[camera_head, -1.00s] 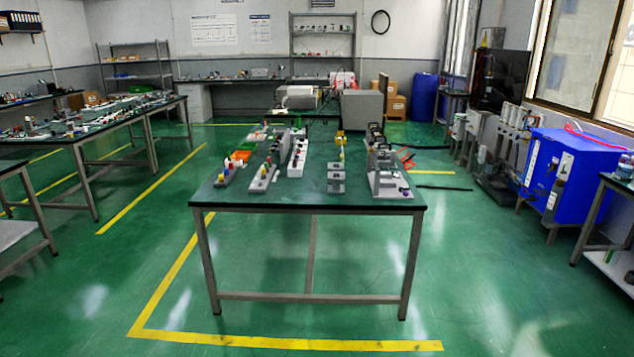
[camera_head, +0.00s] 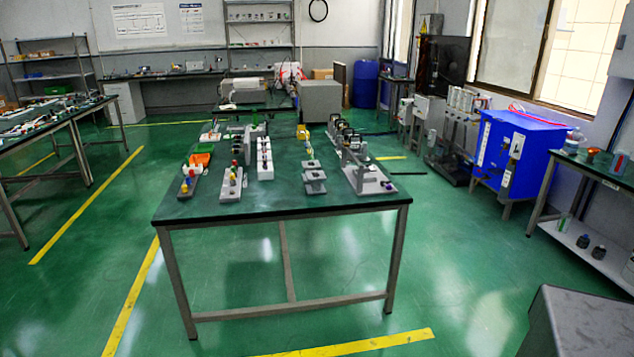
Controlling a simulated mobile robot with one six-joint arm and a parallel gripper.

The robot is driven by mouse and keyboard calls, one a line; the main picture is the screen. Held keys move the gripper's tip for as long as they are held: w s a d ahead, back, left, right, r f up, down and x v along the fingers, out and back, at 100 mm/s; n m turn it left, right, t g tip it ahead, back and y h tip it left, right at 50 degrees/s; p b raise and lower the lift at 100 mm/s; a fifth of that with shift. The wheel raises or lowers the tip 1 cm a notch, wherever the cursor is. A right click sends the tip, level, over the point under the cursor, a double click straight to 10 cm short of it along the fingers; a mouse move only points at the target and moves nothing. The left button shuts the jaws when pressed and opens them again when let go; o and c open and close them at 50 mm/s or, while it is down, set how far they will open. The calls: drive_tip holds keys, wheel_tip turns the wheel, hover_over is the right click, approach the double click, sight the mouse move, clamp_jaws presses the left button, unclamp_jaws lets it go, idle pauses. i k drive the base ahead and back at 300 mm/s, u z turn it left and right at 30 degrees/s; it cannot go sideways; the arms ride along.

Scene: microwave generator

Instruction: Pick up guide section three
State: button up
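A table with a dark green top (camera_head: 215,210) stands in the middle of the head view. It carries several rows of small grey and white parts. A grey stepped part (camera_head: 314,180) sits near the front right of the centre. A grey assembly with a flat base (camera_head: 370,180) stands at the right. A white block with dark marks (camera_head: 265,160) stands left of centre. I cannot tell which of these is guide section three. My gripper is not in view.
Green floor lies open in front of the table. A blue cabinet (camera_head: 515,155) stands right. A side table (camera_head: 580,165) is at the right edge, with a dark grey box-like surface (camera_head: 585,320) at lower right. Other workbenches (camera_head: 45,125) stand left.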

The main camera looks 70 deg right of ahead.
sight(316, 188)
drive_tip(key=z, duration=0.3)
drive_tip(key=i, duration=0.75)
drive_tip(key=z, duration=0.7)
drive_tip(key=i, duration=0.45)
drive_tip(key=z, duration=0.15)
